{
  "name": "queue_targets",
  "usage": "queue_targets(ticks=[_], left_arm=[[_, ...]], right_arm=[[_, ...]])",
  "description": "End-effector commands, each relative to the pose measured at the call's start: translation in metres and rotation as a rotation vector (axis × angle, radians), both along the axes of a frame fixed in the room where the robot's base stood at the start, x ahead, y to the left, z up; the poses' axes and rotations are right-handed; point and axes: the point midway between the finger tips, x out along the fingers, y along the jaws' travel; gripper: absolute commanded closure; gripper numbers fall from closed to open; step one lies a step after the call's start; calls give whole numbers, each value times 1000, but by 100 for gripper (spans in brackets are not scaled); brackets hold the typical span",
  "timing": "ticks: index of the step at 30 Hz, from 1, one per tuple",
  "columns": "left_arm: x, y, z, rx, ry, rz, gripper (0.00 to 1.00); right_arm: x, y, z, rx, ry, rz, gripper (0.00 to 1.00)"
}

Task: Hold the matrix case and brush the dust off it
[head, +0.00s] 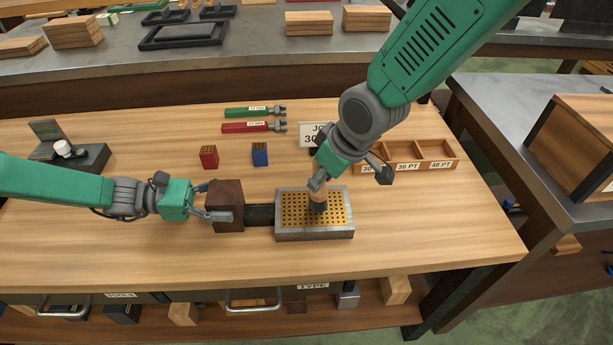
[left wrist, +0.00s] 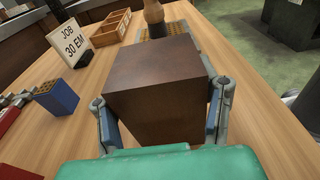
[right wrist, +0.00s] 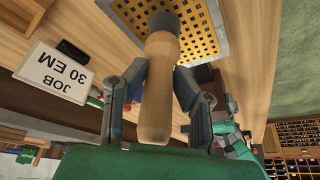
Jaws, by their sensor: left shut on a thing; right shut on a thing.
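The matrix case (head: 290,232) lies on the bench, a grey metal frame around a brass grid of dark holes. A dark bar joins it to a brown wooden block handle (head: 228,192). My left gripper (head: 212,203) is shut on that block; the left wrist view shows a finger on each side of the block (left wrist: 155,75). My right gripper (head: 319,183) is shut on the wooden handle of a brush (head: 318,207). The brush points down, its dark bristles at the middle of the grid; contact is hard to confirm. The right wrist view shows its handle (right wrist: 155,100) between the fingers.
Behind are a blue block (head: 260,154), a red block (head: 209,157), green (head: 245,111) and red (head: 245,127) bars, a job card (head: 312,132) and a compartment tray (head: 433,154). A dark stand (head: 88,158) is at left. The bench front is clear.

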Motion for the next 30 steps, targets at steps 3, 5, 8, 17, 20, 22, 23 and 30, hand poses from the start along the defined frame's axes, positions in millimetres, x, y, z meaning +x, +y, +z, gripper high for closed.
queue_targets(ticks=[3,5,8,17,20,22,23,30], left_arm=[[0,0,-1,1,0,0,74],[0,0,-1,1,0,0,74],[0,0,-1,1,0,0,74],[0,0,-1,0,0,0,74],[0,0,-1,0,-1,0,74],[0,1,-1,-1,0,-1,74],[0,1,-1,-1,0,-1,74],[0,1,-1,-2,0,0,74]], right_arm=[[0,-12,0,1,1,-3,100],[-1,-17,0,0,2,-1,100],[-1,-26,0,0,2,-3,100],[-1,-35,-1,-2,1,3,100],[-1,-26,0,-4,-1,2,100],[-1,-19,0,-3,0,2,100],[-1,-16,0,-3,0,2,100],[0,6,0,-3,0,1,100]])
